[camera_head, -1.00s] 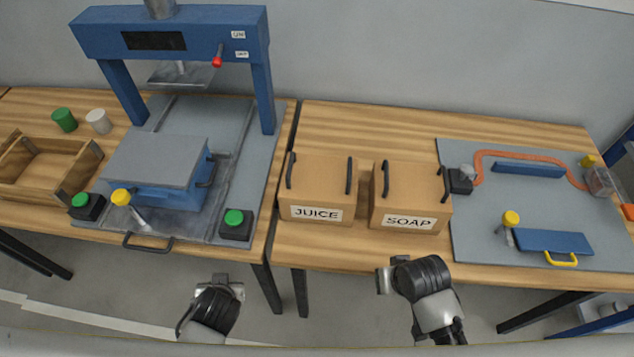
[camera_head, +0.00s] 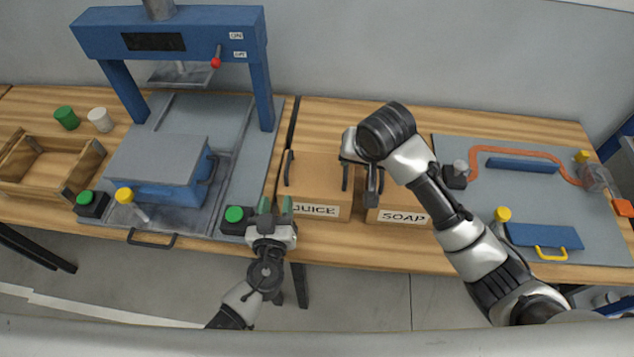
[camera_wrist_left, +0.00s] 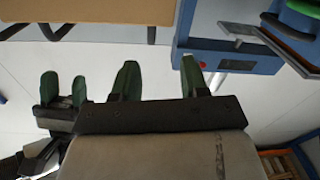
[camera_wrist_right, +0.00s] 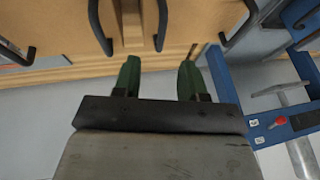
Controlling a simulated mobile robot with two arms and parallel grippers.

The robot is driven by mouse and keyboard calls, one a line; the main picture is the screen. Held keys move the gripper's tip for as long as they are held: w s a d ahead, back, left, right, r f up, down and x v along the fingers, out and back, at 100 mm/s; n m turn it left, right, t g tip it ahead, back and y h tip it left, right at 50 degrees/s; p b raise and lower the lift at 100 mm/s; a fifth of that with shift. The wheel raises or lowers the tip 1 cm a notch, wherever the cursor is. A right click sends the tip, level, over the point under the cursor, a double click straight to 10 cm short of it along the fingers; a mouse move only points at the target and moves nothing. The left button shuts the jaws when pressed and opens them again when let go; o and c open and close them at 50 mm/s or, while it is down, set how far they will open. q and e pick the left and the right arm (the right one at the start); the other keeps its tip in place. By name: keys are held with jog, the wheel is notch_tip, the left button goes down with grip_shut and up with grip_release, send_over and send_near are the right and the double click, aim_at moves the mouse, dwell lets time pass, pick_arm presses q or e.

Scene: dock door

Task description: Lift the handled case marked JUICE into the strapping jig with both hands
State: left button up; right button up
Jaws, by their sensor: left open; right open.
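The JUICE case (camera_head: 320,185), a brown box with a dark handle on each side of its top, stands on the table left of the SOAP case (camera_head: 402,217). My left gripper (camera_head: 276,205) is open and empty at the JUICE case's front left corner, below the handle tops. My right gripper (camera_head: 368,182) is above the gap between the two cases, near JUICE's right handle (camera_head: 346,177); its own arm partly hides it. In the right wrist view its fingers (camera_wrist_right: 160,80) are apart, with dark handles beyond. The strapping jig, a grey plate (camera_head: 465,215) with an orange strap, lies at right.
A blue press (camera_head: 262,95) with a grey-topped block (camera_head: 155,160) stands left. A green-button box (camera_head: 237,222) sits close to my left gripper. A yellow-knobbed clamp (camera_head: 502,215) and blue bars (camera_head: 545,237) are on the jig. A wooden tray (camera_head: 85,180) is far left.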

aim_at(317, 181)
pick_arm(q)
jog(key=shift+d+r+h, duration=0.15)
jog(key=shift+d+h, duration=0.25)
jog(key=shift+d, duration=0.1)
pick_arm(e)
jog(key=shift+w+r, duration=0.15)
jog(key=shift+r, duration=0.3)
pick_arm(q)
jog(key=w, duration=0.7)
jog(key=w+d, duration=0.1)
jog(key=w, duration=0.2)
jog(key=shift+w, duration=0.35)
pick_arm(e)
jog(key=x, duration=1.1)
jog(key=shift+r, duration=0.1)
pick_arm(q)
grip_shut()
pick_arm(e)
grip_shut()
pick_arm(q)
jog(key=shift+r, duration=0.1)
